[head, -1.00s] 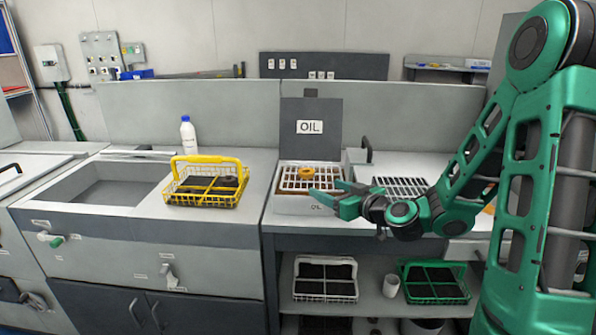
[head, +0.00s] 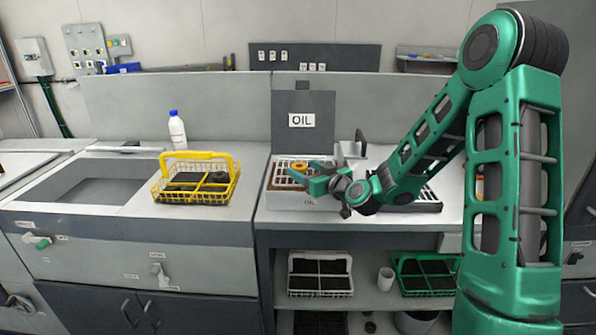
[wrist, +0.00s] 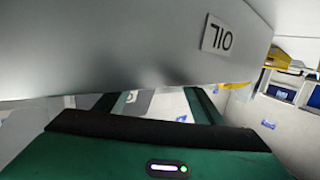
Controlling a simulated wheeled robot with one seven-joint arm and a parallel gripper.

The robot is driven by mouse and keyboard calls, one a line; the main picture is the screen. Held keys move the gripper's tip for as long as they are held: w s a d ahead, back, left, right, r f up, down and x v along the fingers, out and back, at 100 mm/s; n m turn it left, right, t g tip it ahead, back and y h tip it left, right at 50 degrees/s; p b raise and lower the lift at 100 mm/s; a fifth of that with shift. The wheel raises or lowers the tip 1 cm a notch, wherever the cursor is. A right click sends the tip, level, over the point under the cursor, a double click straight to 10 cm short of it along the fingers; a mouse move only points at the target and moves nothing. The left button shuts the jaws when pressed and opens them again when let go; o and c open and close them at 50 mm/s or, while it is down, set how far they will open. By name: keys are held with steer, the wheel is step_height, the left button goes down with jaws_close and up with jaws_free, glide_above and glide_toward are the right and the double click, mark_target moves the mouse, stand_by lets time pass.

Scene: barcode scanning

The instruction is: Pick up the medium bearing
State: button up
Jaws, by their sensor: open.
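An orange-brown ring (head: 299,166), which looks like a bearing, lies on the white grate of the OIL box (head: 283,198), partly screened by my gripper. I cannot tell its size class for certain. My gripper (head: 300,174) is open, pointing left over the front right part of the box, very close to the ring in the picture; contact is not visible. In the wrist view my gripper's fingers (wrist: 157,104) are apart with no ring seen between them, and the grey OIL lid (wrist: 130,60) fills much of the picture.
The box's raised lid (head: 303,103) stands behind the grate. A yellow wire basket (head: 165,190) with dark contents stands to the left, beside a white bottle (head: 177,133) and a sink (head: 90,185). A dark grate (head: 428,205) lies right, under my arm. White and green baskets sit on the shelf below.

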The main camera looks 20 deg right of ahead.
steer(key=shift+x, duration=0.85)
steer(key=c, duration=1.2)
steer(key=shift+r, duration=0.2)
